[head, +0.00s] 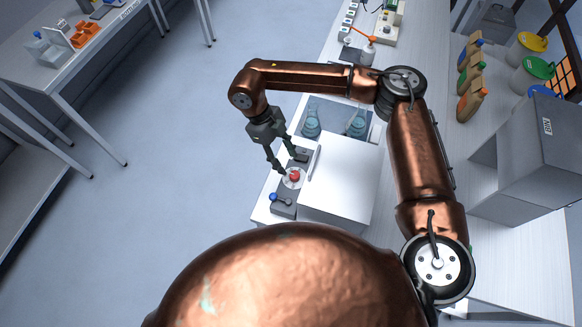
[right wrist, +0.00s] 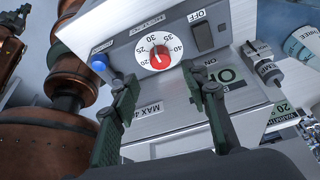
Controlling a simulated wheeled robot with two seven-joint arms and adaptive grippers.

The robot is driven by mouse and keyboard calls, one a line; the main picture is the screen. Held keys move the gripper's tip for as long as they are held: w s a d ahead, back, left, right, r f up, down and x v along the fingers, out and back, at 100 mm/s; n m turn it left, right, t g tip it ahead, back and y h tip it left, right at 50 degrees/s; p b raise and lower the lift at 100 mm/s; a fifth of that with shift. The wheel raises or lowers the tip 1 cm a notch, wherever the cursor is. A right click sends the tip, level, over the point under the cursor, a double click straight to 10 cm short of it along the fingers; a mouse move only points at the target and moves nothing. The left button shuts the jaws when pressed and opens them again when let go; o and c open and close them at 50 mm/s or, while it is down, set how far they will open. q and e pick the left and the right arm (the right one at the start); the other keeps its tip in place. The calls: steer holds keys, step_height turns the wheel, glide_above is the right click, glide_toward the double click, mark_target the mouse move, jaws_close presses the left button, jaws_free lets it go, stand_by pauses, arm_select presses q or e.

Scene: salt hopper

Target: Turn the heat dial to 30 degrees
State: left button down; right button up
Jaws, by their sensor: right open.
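The heat dial is a white disc with numbers from 20 to 40 and a red knob (right wrist: 160,58) at its centre. It sits on a grey panel, and I cannot tell which number the knob points to. In the head view the red knob (head: 295,175) shows on the panel at the left edge of a white box. My right gripper (head: 292,164) is open beside the dial. In the right wrist view its fingers (right wrist: 160,84) stand apart, one on either side below the dial, with nothing between them. My left gripper is not in view.
A black switch (right wrist: 203,37) marked OFF and a blue-tipped lever (head: 274,197) flank the dial. The white box lid (head: 345,180) lies beside the panel. Flasks (head: 311,124) stand in a basin behind it. A grey open box (head: 530,150) stands at right.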

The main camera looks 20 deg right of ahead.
steer(key=shift+v, duration=2.45)
